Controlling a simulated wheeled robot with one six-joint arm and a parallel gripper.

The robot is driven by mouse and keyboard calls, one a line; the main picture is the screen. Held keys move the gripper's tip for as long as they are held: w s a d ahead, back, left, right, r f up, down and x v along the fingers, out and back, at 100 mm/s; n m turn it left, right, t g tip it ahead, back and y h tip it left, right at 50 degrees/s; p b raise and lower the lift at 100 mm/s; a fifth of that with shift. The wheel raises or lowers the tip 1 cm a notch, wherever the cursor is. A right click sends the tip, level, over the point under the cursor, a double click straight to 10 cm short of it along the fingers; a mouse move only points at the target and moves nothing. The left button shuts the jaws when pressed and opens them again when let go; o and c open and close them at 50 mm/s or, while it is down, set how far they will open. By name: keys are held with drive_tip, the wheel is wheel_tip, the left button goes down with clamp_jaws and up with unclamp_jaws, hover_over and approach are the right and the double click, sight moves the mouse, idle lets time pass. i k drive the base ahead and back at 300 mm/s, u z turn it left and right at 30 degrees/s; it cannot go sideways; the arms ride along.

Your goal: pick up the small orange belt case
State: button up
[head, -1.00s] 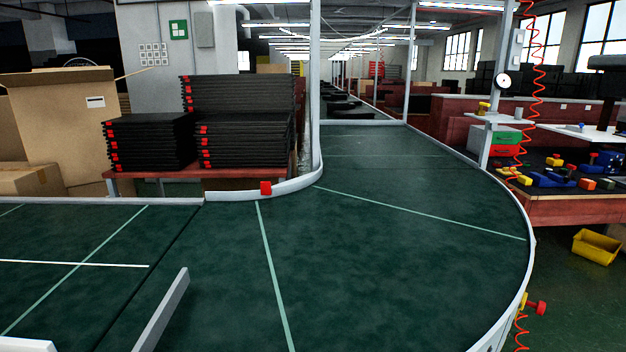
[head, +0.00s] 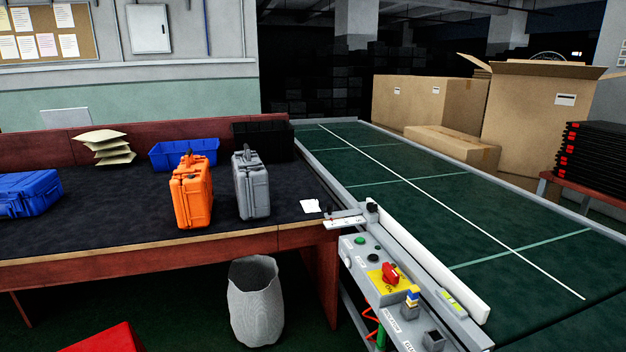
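An orange case (head: 191,192) stands upright on the dark top of a workbench (head: 110,225), left of the middle in the head view. It has a handle on top, and nothing hides it. I cannot tell from this view whether it is the small belt case. A grey case (head: 251,185) of similar size stands upright close to its right. A blue case (head: 28,194) lies flat at the left edge of the bench. No case shows on the visible part of the conveyor (head: 440,205). My gripper is not in view.
A blue bin (head: 184,153), a black bin (head: 262,141) and stacked padded envelopes (head: 105,147) are at the bench's back. A control panel (head: 385,285) stands between bench and conveyor. A waste basket (head: 255,300) is below the bench. Cardboard boxes (head: 535,110) stand behind the conveyor.

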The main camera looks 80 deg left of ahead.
sight(190, 185)
drive_tip(key=u, duration=3.2)
